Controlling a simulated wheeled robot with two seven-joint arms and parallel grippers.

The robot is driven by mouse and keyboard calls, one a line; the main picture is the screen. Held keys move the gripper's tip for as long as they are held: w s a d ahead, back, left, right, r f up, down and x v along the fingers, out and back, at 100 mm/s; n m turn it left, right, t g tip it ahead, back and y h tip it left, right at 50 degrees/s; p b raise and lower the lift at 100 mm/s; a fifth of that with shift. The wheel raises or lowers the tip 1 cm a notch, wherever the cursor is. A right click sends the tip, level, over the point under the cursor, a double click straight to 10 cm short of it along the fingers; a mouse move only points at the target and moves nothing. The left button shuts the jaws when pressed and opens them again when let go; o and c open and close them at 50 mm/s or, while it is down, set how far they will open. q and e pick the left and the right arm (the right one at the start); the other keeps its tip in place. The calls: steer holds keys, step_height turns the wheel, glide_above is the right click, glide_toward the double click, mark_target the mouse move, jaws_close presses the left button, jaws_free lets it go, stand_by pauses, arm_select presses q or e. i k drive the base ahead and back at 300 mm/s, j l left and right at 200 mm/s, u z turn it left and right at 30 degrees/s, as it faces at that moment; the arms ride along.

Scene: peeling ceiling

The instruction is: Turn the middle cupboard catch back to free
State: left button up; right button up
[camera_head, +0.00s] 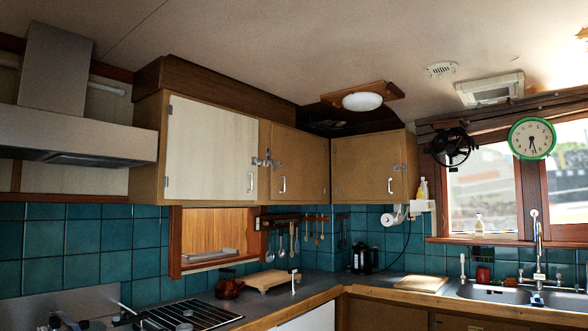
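The middle cupboard (299,164) is a brown wall cupboard in the corner, its door shut, with a pale vertical handle (282,184). A grey metal catch (267,161) sits at its left edge, by the seam with the large cream door (211,150). The catch is small in this view, and I cannot tell how its lever is turned. A similar catch (399,167) is on the right cupboard (367,166). Neither of my grippers shows in the view.
The counter below holds a hob (190,316), a red kettle (229,287), a wooden board (270,280) and a dark coffee pot (361,258). Utensils hang under the middle cupboard. A range hood (75,135) is at left, a sink (490,293) at right.

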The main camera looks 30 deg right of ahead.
mark_target(300, 175)
steer(key=i+l+z, duration=0.15)
steer(key=i+l, duration=0.25)
steer(key=i+l+z, duration=0.2)
steer(key=i, duration=0.3)
steer(key=i+l+z, duration=0.15)
steer(key=i+l, duration=0.2)
steer(key=i, duration=0.15)
steer(key=i+l+z, duration=0.15)
steer(key=i, duration=0.35)
steer(key=i+l+z, duration=0.15)
steer(key=i, duration=0.35)
steer(key=i+l+u, duration=0.85)
steer(key=l, duration=0.15)
